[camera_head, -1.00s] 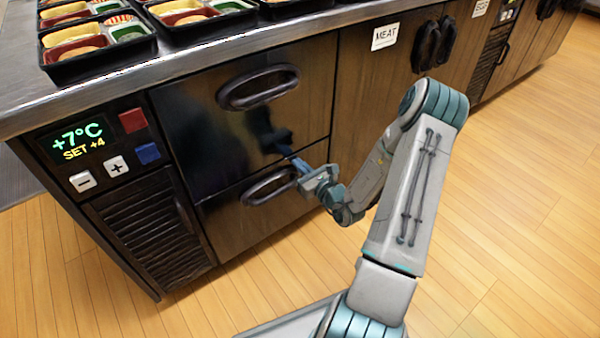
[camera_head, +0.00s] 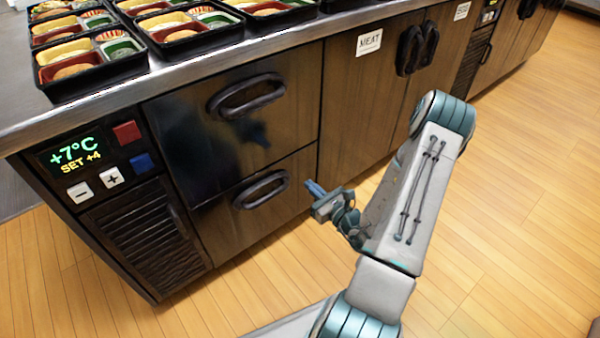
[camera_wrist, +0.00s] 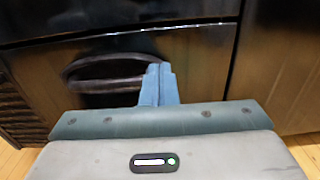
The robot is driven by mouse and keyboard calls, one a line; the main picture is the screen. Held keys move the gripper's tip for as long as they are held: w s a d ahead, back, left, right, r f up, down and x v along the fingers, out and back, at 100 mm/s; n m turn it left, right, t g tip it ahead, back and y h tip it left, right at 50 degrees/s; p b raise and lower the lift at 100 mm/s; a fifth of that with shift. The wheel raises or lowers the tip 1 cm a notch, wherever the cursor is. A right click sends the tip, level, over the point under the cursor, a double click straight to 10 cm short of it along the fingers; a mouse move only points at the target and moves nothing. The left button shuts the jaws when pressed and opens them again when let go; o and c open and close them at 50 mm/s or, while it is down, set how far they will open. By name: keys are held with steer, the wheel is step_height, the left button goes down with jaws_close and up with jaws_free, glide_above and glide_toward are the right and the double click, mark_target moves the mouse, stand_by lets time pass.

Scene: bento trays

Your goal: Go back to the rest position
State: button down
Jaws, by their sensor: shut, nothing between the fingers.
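My gripper (camera_head: 315,190) has blue fingers and is held in front of the counter, just right of the lower drawer's handle. Its fingers are together with nothing between them, and they appear clear of the drawer fronts. In the wrist view the shut fingers (camera_wrist: 158,84) point toward the lower drawer (camera_wrist: 195,75), with its dark handle (camera_wrist: 105,75) to their left. In the head view the upper drawer (camera_head: 185,130) and the lower drawer (camera_head: 225,230) both look shut.
A control panel (camera_head: 75,150) reads +7°C, SET +4. Bento trays (camera_head: 100,82) with food stand on the steel counter top (camera_head: 230,58). A cabinet labelled MEAT (camera_head: 369,42) has dark handles (camera_head: 417,48). Open wooden floor (camera_head: 510,220) lies to the right.

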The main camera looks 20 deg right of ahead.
steer(key=shift+a+p+v, duration=0.15)
steer(key=shift+p+v, duration=0.05)
steer(key=shift+v, duration=0.85)
steer(key=shift+a+p+v, duration=0.1)
steer(key=shift+p+v, duration=0.1)
steer(key=shift+v, duration=0.85)
steer(key=s+a+r+n+g+y+p, duration=0.3)
steer(key=a+r+n+g+p, duration=0.3)
steer(key=r, duration=0.4)
steer(key=s+a+r+n+g+y+p, duration=0.25)
steer(key=a+r+n+g+p, duration=0.25)
steer(key=a+r+n, duration=0.45)
steer(key=s+a+r+n+g+y+p, duration=0.35)
steer(key=r+n+g+p, duration=0.2)
steer(key=r, duration=0.65)
steer(key=s+d+r+n+t+h+p, duration=0.1)
steer(key=r+n+h+p, duration=0.5)
steer(key=r, duration=0.7)
steer(key=s+d+r+n+t+h+p, duration=0.1)
steer(key=s+r+n+h+p, duration=0.3)
steer(key=r+p, duration=0.7)
step_height(320, 180, up, 2)
steer(key=d+n+h, duration=0.1)
steer(key=n+h, duration=0.1)
steer(key=h, duration=0.1)
steer(key=shift+s+d+r, duration=0.25)
steer(key=shift+s+d, duration=0.1)
steer(key=shift+d, duration=0.05)
